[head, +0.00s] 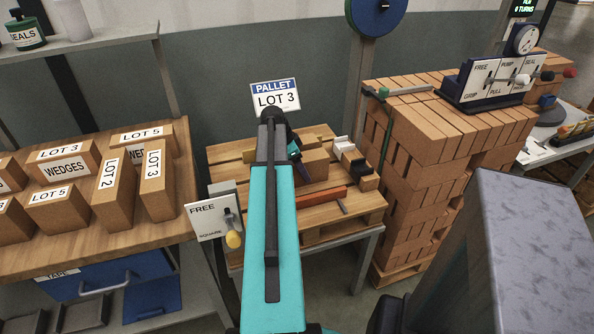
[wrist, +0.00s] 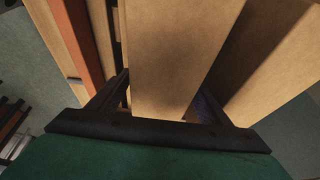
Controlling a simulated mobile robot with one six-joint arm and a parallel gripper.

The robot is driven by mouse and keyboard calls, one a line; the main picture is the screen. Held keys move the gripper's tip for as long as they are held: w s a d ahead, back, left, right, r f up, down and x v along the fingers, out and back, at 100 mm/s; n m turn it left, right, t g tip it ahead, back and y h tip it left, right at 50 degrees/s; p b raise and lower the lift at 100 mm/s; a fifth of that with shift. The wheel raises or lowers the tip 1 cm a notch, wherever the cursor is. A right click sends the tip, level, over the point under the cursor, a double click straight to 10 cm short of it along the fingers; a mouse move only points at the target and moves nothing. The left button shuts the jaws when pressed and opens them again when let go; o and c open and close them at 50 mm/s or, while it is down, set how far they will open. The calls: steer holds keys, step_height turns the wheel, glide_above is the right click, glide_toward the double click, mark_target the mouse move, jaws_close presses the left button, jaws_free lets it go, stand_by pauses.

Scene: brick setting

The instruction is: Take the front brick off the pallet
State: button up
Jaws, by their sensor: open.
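A wooden pallet (head: 350,214) lies on a small table under a sign reading PALLET LOT 3. A plain brown brick (head: 317,165) sits on it, partly hidden by my teal arm. My gripper (head: 299,165) is down over the pallet, mostly hidden behind the arm in the head view. In the wrist view my gripper (wrist: 158,95) is open, with one dark finger on each side of a brick (wrist: 170,55). Whether either finger touches the brick, I cannot tell.
A reddish bar (head: 322,198) lies on the pallet in front of the brick. White and dark pieces (head: 346,150) stand to its right. A FREE/SQUARE panel (head: 213,218) with a yellow-knobbed lever is at the table's left. A tall brick stack (head: 425,150) rises at right.

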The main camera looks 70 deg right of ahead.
jaws_close()
steer(key=shift+r, duration=0.1)
stand_by(0.3)
steer(key=shift+r, duration=0.1)
steer(key=shift+r+b, duration=0.5)
steer(key=shift+r, duration=4.4)
